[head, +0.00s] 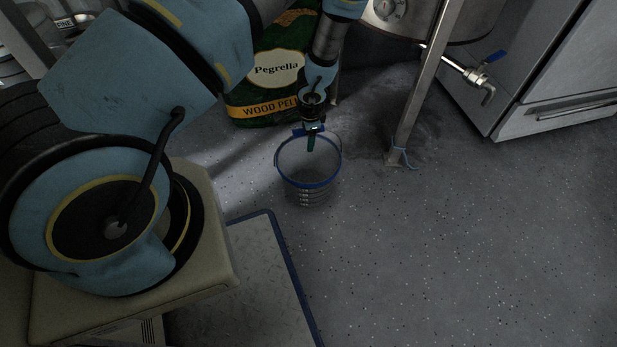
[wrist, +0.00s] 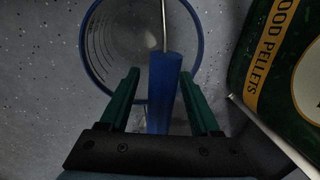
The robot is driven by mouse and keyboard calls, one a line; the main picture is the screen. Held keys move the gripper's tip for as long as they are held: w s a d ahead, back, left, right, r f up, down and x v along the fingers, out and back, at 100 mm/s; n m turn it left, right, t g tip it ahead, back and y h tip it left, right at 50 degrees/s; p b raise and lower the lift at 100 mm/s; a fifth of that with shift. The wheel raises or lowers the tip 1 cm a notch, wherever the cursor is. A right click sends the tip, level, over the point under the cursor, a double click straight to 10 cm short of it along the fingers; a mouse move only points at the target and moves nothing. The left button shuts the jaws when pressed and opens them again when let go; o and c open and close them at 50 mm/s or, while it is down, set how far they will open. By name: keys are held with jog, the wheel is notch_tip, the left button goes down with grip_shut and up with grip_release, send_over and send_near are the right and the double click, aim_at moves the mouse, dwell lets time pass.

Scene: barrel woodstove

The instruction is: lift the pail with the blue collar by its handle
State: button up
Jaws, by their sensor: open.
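The pail (head: 309,183) is clear with a blue collar around its rim and stands upright on the floor in the head view. In the wrist view the pail (wrist: 112,45) lies beyond my fingers. Its handle has a thin metal wire and a blue grip (wrist: 161,88), which appears raised above the rim. My gripper (head: 311,143) points down over the pail. In the wrist view its green fingers (wrist: 160,74) are open, one on each side of the blue grip, with a visible gap on both sides.
A green wood pellet bag (head: 272,75) stands just behind the pail and shows at right in the wrist view (wrist: 285,75). A metal leg (head: 420,95) and a tap (head: 478,75) are to the right. Floor at front right is clear.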

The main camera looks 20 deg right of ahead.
jog(key=shift+f, duration=0.1)
dwell(0.3)
grip_shut()
dwell(1.2)
